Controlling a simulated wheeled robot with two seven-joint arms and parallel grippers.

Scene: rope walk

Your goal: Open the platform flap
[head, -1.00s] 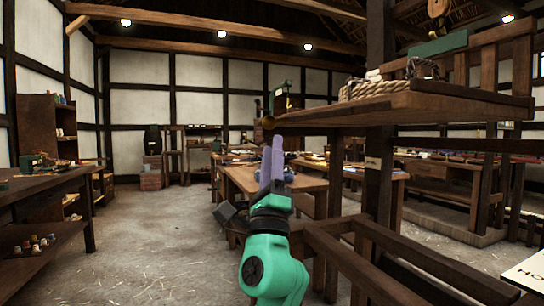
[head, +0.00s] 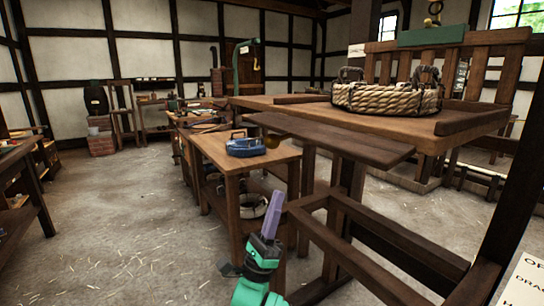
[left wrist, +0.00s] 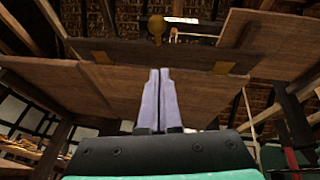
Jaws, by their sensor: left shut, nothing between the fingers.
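The platform (head: 290,108) is a wooden deck on posts at the right of the head view. In the left wrist view, I look up at the undersides: a dark board (left wrist: 150,52) with two brass-coloured plates, and the knob (left wrist: 157,27) beyond my fingertips. My left gripper (head: 271,214) points up, shut and empty, below the knob and apart from it. It also shows in the left wrist view (left wrist: 160,75). My right gripper is not in view.
A rope coil (head: 385,97) lies on the platform. A wooden table (head: 225,150) with a blue tool (head: 248,146) stands behind my left gripper. Wooden rails (head: 365,235) run below the platform at the right. The floor (head: 110,225) at the left is open.

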